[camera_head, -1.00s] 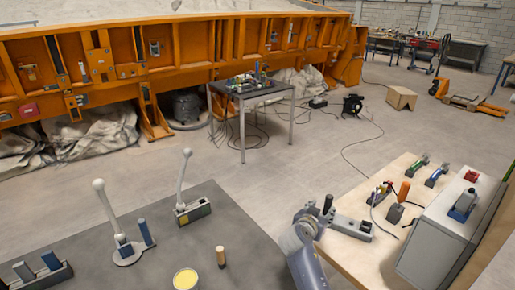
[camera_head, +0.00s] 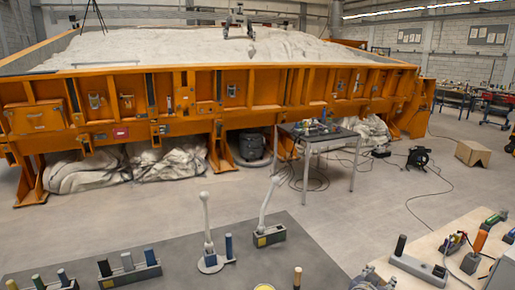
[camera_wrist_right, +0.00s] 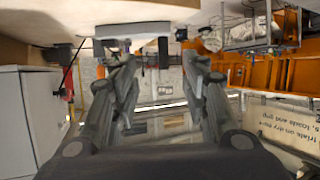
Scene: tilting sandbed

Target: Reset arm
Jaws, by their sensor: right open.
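My right gripper (camera_head: 372,280) shows only in part at the bottom edge of the head view, beside the pale wooden bench (camera_head: 462,233). In the right wrist view, my right gripper (camera_wrist_right: 161,62) has its two grey fingers spread apart with nothing between them. The picture there looks upside down, with a pale bench top (camera_wrist_right: 60,18) along the upper edge. My left gripper is in neither view.
A dark table (camera_head: 180,262) with white-knobbed levers (camera_head: 207,225) fills the lower left. A grey block with a black handle (camera_head: 418,266) lies on the bench near my right arm. The orange sandbed (camera_head: 190,85) stands behind a small table (camera_head: 320,138). Open floor lies between.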

